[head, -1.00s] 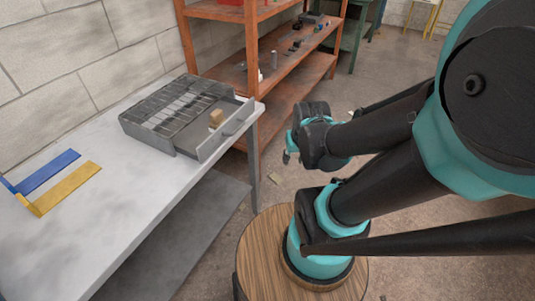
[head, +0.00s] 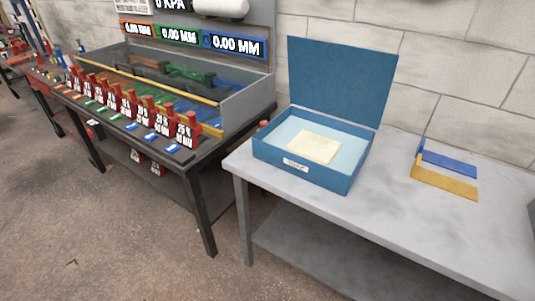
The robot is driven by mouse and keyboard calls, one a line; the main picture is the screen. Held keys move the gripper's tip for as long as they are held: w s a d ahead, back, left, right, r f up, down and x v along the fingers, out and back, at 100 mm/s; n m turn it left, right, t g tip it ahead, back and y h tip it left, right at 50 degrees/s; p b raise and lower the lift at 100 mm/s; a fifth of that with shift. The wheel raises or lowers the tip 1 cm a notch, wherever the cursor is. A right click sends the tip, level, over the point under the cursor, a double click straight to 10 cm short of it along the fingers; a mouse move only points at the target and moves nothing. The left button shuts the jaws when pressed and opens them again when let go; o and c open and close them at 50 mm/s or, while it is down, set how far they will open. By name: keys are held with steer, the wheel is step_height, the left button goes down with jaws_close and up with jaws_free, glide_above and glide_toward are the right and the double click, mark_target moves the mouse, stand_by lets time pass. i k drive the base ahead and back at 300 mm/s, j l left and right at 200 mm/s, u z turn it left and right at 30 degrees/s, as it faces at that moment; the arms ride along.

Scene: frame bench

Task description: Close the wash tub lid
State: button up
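The wash tub (head: 330,182) is a blue box with a small white label on its front. It stands on the left end of the grey table (head: 405,215). Its blue lid (head: 343,78) stands open, upright along the back edge. A pale yellow cloth-like piece (head: 314,147) lies inside on the light blue bottom. My gripper and arm are not in the current head view.
Blue and yellow flat pieces (head: 446,194) lie on the table right of the tub. A small red item (head: 263,125) is behind the tub's left side. A dark bench (head: 190,165) with red labelled blocks and a grey tray stands left, across a gap.

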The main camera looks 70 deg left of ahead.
mark_target(353, 84)
steer(key=u, duration=1.8)
